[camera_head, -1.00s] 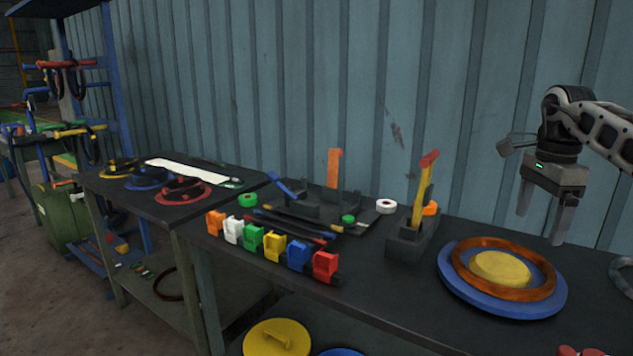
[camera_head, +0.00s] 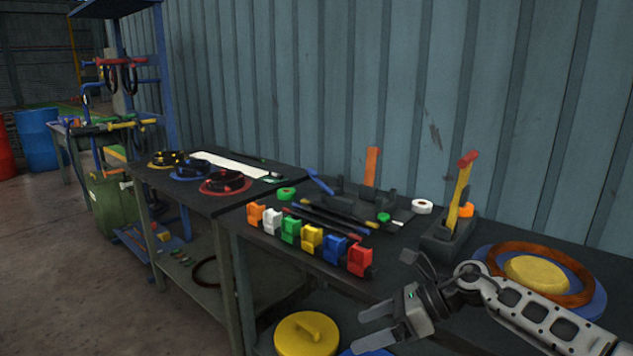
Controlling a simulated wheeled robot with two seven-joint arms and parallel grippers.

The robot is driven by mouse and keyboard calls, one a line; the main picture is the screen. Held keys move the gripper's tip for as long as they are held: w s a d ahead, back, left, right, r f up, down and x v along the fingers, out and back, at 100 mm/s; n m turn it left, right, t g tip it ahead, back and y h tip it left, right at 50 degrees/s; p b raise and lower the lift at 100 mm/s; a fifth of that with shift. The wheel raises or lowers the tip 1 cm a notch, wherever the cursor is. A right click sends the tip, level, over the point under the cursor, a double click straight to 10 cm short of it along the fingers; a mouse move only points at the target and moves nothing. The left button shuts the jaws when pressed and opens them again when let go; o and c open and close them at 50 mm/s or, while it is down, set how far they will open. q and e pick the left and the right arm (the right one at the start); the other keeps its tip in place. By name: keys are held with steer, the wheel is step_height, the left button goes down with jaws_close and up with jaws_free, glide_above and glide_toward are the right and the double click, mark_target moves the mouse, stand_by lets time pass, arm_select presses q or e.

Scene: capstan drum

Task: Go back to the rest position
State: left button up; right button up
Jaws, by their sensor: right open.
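My right gripper (camera_head: 368,327) is open and empty at the lower right. Its arm comes in from the right edge, and the fingers point left, in front of the bench's front edge. The arm hides part of the blue disc (camera_head: 600,303) that has a brown ring (camera_head: 562,292) and a yellow hub (camera_head: 537,272) on it. My left gripper is not in view.
The dark workbench (camera_head: 300,262) holds a row of coloured clips (camera_head: 311,238), tape rolls and a holder with a yellow tool (camera_head: 460,187). A yellow lid (camera_head: 306,335) lies below. A second table (camera_head: 150,180) and blue rack (camera_head: 165,90) stand left. The floor (camera_head: 60,260) is clear.

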steer(key=s+a+m+t+y, duration=0.5)
steer(key=s+a+m+t, duration=0.3)
steer(key=m, duration=1)
steer(key=s+d+f+m+h, duration=0.6)
steer(key=s+f+m+h, duration=0.1)
steer(key=m, duration=0.7)
steer(key=s+d+f+m+t+h, duration=0.1)
steer(key=s+d+f+m+h, duration=0.5)
steer(key=m, duration=0.8)
steer(key=s+d+f, duration=0.1)
steer(key=s+f, duration=0.2)
steer(key=f, duration=0.1)
steer(key=shift+m+h, duration=0.3)
steer(key=shift+h, duration=0.1)
